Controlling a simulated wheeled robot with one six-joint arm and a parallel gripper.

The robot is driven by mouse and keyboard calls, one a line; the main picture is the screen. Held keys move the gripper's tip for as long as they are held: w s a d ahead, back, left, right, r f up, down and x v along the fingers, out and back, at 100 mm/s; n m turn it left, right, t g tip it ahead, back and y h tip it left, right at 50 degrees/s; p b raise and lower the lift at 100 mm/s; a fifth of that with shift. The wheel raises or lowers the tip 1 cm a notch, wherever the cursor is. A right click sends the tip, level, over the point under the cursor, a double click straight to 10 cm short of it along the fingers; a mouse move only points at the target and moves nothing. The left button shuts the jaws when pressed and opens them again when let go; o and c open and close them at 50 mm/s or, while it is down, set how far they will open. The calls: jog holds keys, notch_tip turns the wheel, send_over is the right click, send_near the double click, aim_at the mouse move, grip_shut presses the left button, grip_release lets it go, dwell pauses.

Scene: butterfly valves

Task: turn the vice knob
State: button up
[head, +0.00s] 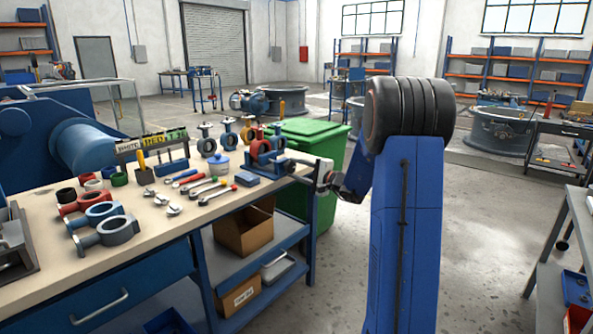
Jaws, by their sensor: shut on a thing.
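The blue vice (266,162) stands at the right end of the workbench (150,222), with a red ring-shaped valve part (262,148) at its top. The vice knob (290,165) faces right, at the bench's edge. My gripper (300,164) reaches in from the right, level with the knob, and is shut on it. The fingertips are small in the view, and the knob is partly covered by them. My blue arm rises in front, right of the vice.
Several wrenches and screwdrivers (203,187) and valve bodies (106,232) lie on the bench left of the vice. A green bin (318,140) stands behind the bench's right end. The floor right of the bench is open.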

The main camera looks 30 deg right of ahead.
jog(key=m, duration=0.7)
jog(key=shift+f, duration=0.15)
jog(key=m, duration=0.6)
jog(key=shift+m, duration=0.4)
jog(key=m, duration=0.4)
jog(key=shift+f, duration=0.1)
jog(key=m, duration=0.4)
jog(key=shift+s+a+m, duration=0.1)
jog(key=shift+m, duration=0.5)
jog(key=o, duration=1.1)
jog(key=v, duration=1.7)
jog(key=shift+s, duration=0.15)
